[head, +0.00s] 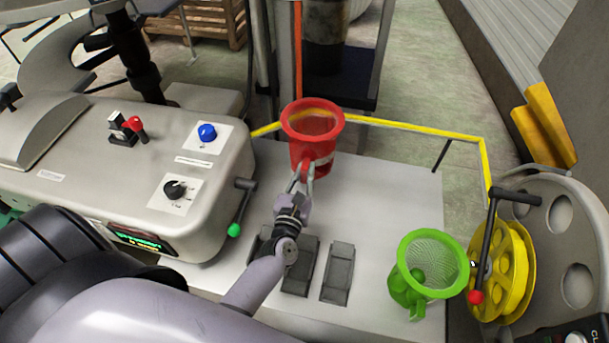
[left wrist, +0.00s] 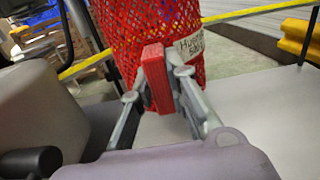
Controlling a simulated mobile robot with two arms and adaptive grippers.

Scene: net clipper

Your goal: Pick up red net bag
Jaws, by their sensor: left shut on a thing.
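The red net bag (head: 312,122) is upright with a round open rim, at the far side of the white platform in the head view. A white label with writing is on its side. In the left wrist view the red mesh (left wrist: 150,28) fills the top middle. My left gripper (head: 302,172) is shut on the bag's red handle (left wrist: 157,78), with one finger on each side of it. I cannot tell whether the bag's bottom touches the platform. My right gripper is not in view.
A green net bag (head: 432,264) stands at the platform's right. A yellow wheel with a crank (head: 505,270) is beside it. A grey control console (head: 130,170) with a green-knobbed lever is on the left. A yellow rail (head: 410,128) runs behind. The platform's middle right (head: 390,205) is clear.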

